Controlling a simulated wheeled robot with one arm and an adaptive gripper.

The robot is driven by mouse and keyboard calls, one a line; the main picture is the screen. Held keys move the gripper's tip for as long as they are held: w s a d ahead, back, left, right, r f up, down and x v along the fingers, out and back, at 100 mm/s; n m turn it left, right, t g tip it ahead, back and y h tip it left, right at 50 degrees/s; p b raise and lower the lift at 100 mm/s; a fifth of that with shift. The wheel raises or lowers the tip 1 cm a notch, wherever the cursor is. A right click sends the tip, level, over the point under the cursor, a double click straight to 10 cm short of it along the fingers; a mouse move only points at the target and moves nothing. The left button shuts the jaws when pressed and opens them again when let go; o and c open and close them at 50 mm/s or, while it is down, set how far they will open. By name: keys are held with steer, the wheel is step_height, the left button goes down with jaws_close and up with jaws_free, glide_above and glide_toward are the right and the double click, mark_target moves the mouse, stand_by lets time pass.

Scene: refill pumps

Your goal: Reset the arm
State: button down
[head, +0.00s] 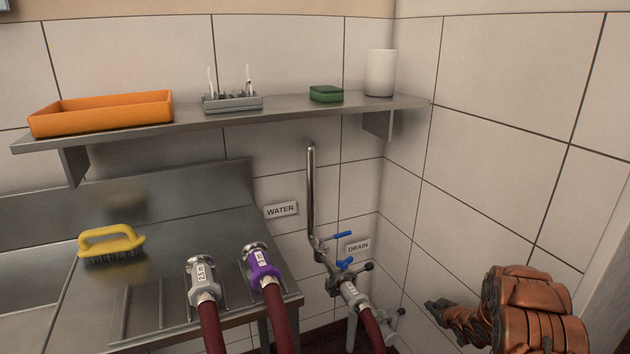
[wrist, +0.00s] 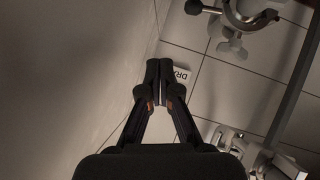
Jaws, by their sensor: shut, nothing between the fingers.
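My arm's orange links show at the lower right of the head view, with my gripper (head: 436,311) at their left end, small and dark. In the wrist view my gripper (wrist: 159,82) is shut, its two black fingertips together with nothing between them. It is apart from the pipes and hoses. The DRAIN label is partly hidden behind the fingertips in the wrist view.
A steel pipe (head: 311,190) with blue-handled valves and a dark red hose is left of my gripper. Two more hose ends, grey (head: 201,272) and purple (head: 262,264), rest on the steel counter (head: 190,236). A shelf (head: 300,112) is above. Tiled wall stands behind.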

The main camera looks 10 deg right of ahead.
steer(key=s+a+r+m+g+h, duration=0.2)
steer(key=s+r+g, duration=0.1)
steer(key=s+r, duration=0.6)
steer(key=s+a+r+m+g+h, duration=0.2)
steer(key=s+a+r+g+h, duration=0.15)
steer(key=s+r, duration=0.5)
steer(key=s+a+r+m+g+y, duration=0.1)
steer(key=s+a+r+g+y, duration=0.2)
steer(key=s+a, duration=0.65)
steer(key=s+a+r+g, duration=0.2)
steer(key=s+a+r, duration=0.3)
steer(key=s, duration=1)
steer(key=s+a+r+m+g+y, duration=0.1)
steer(key=s+a+r+g+y, duration=0.15)
steer(key=s+a, duration=0.75)
steer(key=s+p+v, duration=0.2)
steer(key=p+v, duration=0.5)
steer(key=v, duration=0.1)
steer(key=s+d+p+v, duration=0.1)
steer(key=p+v, duration=0.6)
steer(key=v, duration=0.1)
steer(key=shift+s+r+t+h+p, duration=0.4)
steer(key=shift+s+r, duration=0.3)
